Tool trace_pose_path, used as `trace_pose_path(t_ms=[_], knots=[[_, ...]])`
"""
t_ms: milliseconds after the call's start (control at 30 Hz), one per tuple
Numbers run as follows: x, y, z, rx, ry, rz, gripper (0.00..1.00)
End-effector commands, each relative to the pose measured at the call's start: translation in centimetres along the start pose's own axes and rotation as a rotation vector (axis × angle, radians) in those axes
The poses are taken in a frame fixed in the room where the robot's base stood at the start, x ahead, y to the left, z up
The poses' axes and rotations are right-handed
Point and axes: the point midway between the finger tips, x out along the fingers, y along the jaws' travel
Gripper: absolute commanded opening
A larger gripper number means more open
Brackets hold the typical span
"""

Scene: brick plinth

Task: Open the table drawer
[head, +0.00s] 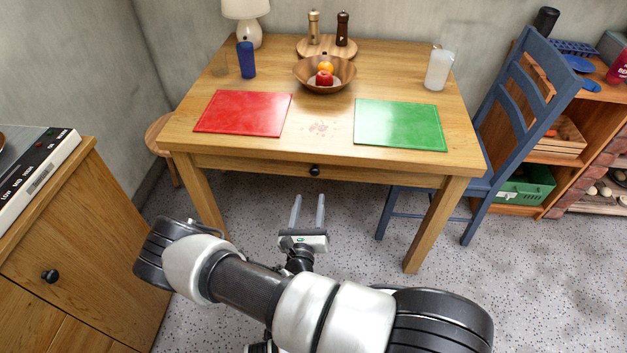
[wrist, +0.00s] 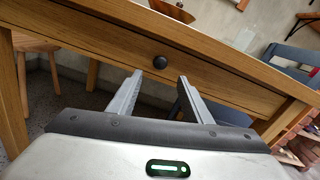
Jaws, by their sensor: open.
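The wooden table (head: 325,101) stands ahead, with a drawer front (head: 265,165) under its top edge. The drawer looks closed, flush with the table frame. Its round black knob (head: 314,170) is at the middle of the front. My gripper (head: 308,198) is open and empty, in front of and below the knob, with its two fingers pointing toward the table. In the wrist view the knob (wrist: 160,62) shows beyond the fingertips, between them and a little above. The fingers (wrist: 158,84) do not appear to touch it.
On the table are a red mat (head: 243,113), a green mat (head: 400,124), a fruit bowl (head: 324,74), a blue cup (head: 246,60) and a lamp. A blue chair (head: 512,110) stands at right, a wooden cabinet (head: 80,250) at left. Floor below the drawer is clear.

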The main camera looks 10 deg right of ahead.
Motion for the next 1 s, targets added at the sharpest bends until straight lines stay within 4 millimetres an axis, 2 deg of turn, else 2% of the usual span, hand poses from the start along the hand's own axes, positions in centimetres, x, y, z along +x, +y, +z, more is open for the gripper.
trace_pose_path(t_ms=[33, 200, 433, 600, 900, 1000], knots=[[1.2, -0.1, -0.1, 0.001, -0.001, -0.003, 0.45], [4.9, -0.1, -0.1, 0.002, -0.002, -0.003, 0.45], [8.6, 0.0, -0.1, 0.001, 0.0, -0.002, 0.45], [9.8, 0.0, 0.0, 0.001, 0.001, -0.002, 0.45], [9.9, 0.0, 0.0, 0.0, 0.001, -0.001, 0.45], [9.9, 0.0, 0.0, 0.0, 0.001, -0.001, 0.28]])
